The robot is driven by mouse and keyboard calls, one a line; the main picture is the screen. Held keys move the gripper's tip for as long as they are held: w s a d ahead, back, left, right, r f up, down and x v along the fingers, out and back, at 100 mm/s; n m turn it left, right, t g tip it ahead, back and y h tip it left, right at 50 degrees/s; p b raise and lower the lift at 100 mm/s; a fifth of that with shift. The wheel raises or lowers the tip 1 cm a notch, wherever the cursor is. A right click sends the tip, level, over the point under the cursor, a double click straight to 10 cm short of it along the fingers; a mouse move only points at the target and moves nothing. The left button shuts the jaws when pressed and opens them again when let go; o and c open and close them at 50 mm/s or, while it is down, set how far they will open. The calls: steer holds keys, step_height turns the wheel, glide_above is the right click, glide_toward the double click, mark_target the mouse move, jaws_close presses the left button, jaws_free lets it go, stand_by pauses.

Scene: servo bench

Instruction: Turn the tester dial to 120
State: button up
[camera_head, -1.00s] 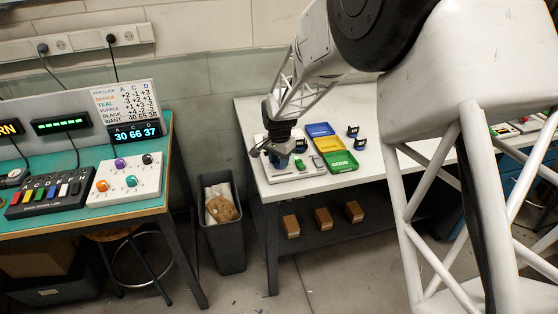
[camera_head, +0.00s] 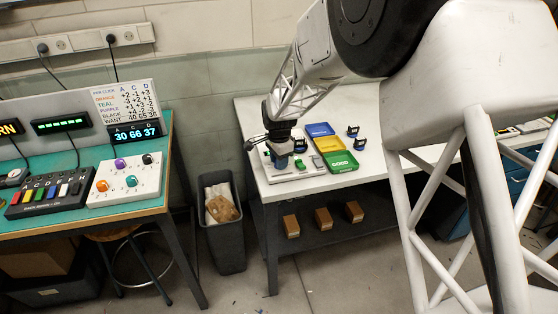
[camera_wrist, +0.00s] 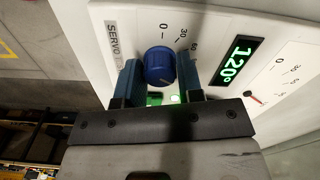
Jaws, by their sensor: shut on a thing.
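The servo tester (camera_wrist: 215,30) is a white panel lying on the white table, with a blue round dial (camera_wrist: 158,65) and a printed scale of which 0, 30 and 60 show. Its green display (camera_wrist: 237,62) reads 120°. My gripper (camera_wrist: 160,77) is shut on the blue dial, one finger at each side. The lower part of the dial and the rest of its scale are hidden by the gripper. In the head view my gripper (camera_head: 281,150) is down at the tester, and the dial is small there.
A blue, yellow and green tray (camera_head: 345,167) stands right of the tester, with several small dark servos (camera_head: 353,131) near it. A second bench (camera_head: 90,215) with button and knob boxes is at the left. A grey bin (camera_head: 224,250) stands between.

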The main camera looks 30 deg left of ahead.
steer(key=o, duration=0.9)
steer(key=shift+o, duration=0.2)
steer(key=shift+r, duration=0.15)
steer(key=shift+r, duration=3.8)
steer(key=shift+d, duration=0.1)
